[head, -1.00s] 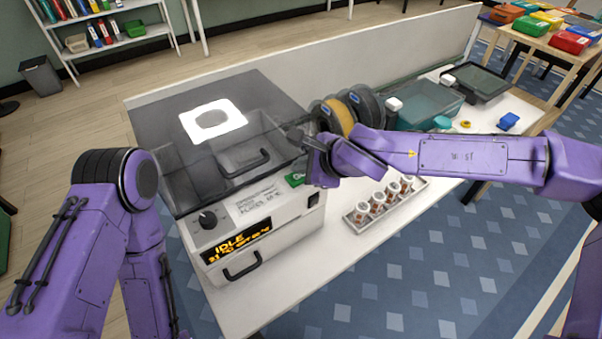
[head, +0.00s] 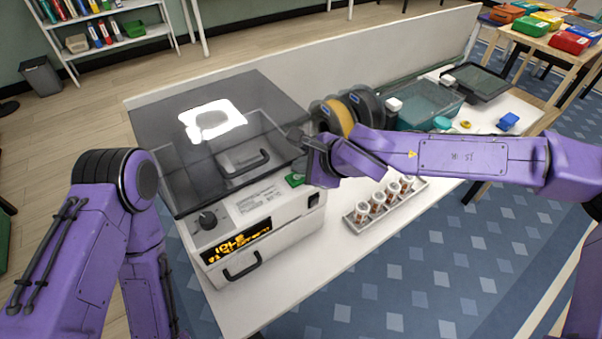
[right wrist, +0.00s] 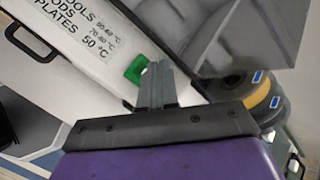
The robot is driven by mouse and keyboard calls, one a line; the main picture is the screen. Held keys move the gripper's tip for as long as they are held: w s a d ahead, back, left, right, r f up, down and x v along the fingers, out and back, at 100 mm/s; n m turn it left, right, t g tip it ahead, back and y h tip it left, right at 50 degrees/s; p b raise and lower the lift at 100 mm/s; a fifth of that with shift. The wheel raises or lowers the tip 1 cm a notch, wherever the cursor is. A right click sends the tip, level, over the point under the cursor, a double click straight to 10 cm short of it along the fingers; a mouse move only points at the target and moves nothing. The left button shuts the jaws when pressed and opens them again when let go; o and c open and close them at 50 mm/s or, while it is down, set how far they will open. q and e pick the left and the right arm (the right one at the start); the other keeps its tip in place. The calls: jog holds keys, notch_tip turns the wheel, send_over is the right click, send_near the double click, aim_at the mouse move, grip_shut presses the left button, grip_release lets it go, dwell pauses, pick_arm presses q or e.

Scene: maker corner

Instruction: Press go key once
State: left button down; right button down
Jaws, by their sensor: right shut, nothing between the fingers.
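The go key is a small green key (head: 294,180) on the front right of the white machine's panel (head: 262,200). In the right wrist view the green key (right wrist: 135,69) lies just beside and partly behind my fingertips. My right gripper (right wrist: 154,72) is shut and empty, its fingers reaching to the key's right edge. I cannot tell whether they touch it. In the head view my purple right wrist is just right of the key and the fingers are hard to make out. The amber display (head: 237,243) is lit, its text blurred. My left gripper is out of view.
The machine has a dark see-through lid (head: 160,130), a knob (head: 207,220) and a front handle (head: 242,266). A tray of small jars (head: 352,222) stands to its right. Filament spools (head: 368,105) and a teal bin (head: 425,103) are behind my right arm.

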aim_at(302, 178)
jog(key=shift+f, duration=0.15)
jog(key=shift+f, duration=0.3)
dwell(0.3)
dwell(0.3)
jog(key=shift+r+p, duration=0.45)
jog(key=shift+p, duration=0.15)
jog(key=shift+r, duration=0.1)
notch_tip(302, 178, up, 6)
jog(key=p, duration=0.6)
jog(key=shift+p, duration=0.35)
